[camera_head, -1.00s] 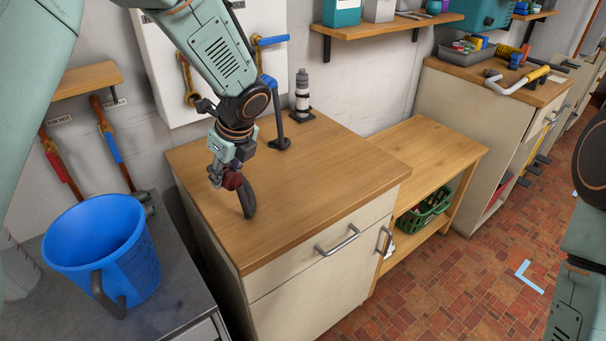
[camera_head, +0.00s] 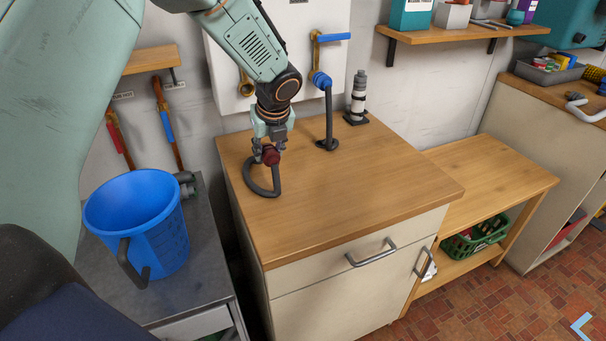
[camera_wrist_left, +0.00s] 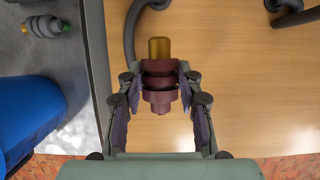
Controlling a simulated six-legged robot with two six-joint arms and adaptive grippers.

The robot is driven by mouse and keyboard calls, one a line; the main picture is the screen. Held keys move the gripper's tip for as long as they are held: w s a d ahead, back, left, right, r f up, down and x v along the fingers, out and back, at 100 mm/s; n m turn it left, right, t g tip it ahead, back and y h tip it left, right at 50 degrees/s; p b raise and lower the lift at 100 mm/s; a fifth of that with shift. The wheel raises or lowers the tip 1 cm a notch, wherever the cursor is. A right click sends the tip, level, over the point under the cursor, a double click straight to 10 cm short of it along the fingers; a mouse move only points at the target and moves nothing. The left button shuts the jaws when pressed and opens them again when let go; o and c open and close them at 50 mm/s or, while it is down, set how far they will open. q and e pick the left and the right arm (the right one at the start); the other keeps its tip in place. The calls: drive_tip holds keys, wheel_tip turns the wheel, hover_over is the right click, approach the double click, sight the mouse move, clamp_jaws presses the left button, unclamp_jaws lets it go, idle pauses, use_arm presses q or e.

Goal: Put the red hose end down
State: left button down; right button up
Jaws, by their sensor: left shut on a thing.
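The red hose end (camera_head: 270,156) is a dark red collared fitting on a dark grey hose (camera_head: 262,192) that curves close over the wooden cabinet top (camera_head: 350,205). My left gripper (camera_head: 269,148) points down and is shut on the red hose end, above the left part of the top. In the left wrist view, the red hose end (camera_wrist_left: 160,82) sits between the two fingers of my left gripper (camera_wrist_left: 161,88), with a brass tip beyond it. I cannot tell whether the hose touches the wood. My right gripper is not in view.
A blue-ended hose (camera_head: 329,115) stands upright behind, under a blue-handled valve (camera_head: 318,55). A grey and white fitting (camera_head: 358,100) stands beside it. A blue bucket (camera_head: 140,225) is on the grey bench at left. The front and right of the wooden top are clear.

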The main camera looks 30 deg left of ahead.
sight(270, 181)
use_arm(q)
drive_tip(key=f, duration=0.3)
drive_tip(key=shift+a+f, duration=0.1)
drive_tip(key=shift+a, duration=0.15)
drive_tip(key=shift+w+f, duration=0.25)
drive_tip(key=shift+f, duration=0.35)
drive_tip(key=f, duration=0.1)
drive_tip(key=f+b, duration=0.1)
drive_tip(key=shift+s+d+f, duration=0.15)
drive_tip(key=shift+s+f, duration=0.1)
drive_tip(key=shift+f, duration=0.1)
drive_tip(key=shift+w+f, duration=0.1)
drive_tip(key=shift+w+f, duration=0.1)
drive_tip(key=shift+f, duration=0.05)
drive_tip(key=c, duration=1.2)
unclamp_jaws()
drive_tip(key=shift+o, duration=1.3)
drive_tip(key=shift+s, duration=0.2)
drive_tip(key=shift+o, duration=0.2)
drive_tip(key=shift+w, duration=0.1)
